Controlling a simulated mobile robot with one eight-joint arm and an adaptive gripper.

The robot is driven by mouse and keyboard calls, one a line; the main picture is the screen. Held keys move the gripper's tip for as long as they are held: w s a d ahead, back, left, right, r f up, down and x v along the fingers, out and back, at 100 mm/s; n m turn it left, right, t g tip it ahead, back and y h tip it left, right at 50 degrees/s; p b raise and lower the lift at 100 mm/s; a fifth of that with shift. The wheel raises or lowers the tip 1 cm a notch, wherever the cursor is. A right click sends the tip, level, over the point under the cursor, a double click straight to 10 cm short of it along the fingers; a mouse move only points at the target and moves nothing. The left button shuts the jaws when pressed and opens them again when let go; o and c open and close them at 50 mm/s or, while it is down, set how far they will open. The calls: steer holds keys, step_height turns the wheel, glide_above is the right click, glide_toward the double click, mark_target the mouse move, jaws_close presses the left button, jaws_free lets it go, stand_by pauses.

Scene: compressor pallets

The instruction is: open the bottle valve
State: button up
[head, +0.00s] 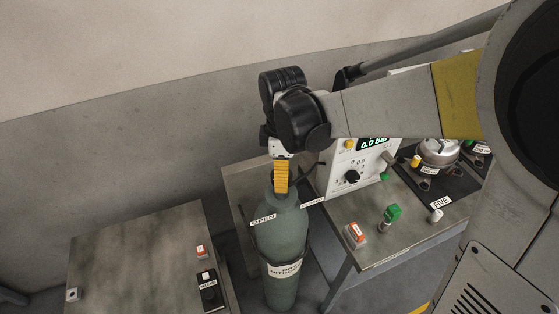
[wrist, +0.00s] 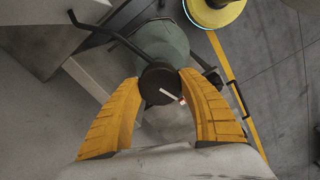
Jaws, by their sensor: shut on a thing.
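A green gas bottle (head: 283,240) stands upright between two tables, with an OPEN label (head: 263,220) beside its neck. In the wrist view the bottle (wrist: 160,42) lies beyond the fingertips. Its dark round valve knob (wrist: 160,86), with a pale and red pointer mark, sits between the two yellow fingers. My gripper (wrist: 158,90) is shut on the knob, one finger on each side. In the head view my gripper (head: 281,178) points down onto the bottle top and hides the valve. I cannot tell from the mark how far the valve is turned.
A white panel (head: 350,165) with a 0.0 bar display and a black knob stands on the right table (head: 390,249), with a green-topped fitting (head: 391,214) and a metal compressor (head: 438,153). The left table (head: 135,260) holds small labelled items and has bare room.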

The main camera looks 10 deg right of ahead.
steer(key=shift+n, duration=0.8)
steer(key=o, duration=1.2)
step_height(320, 180, up, 12)
steer(key=shift+f, duration=0.1)
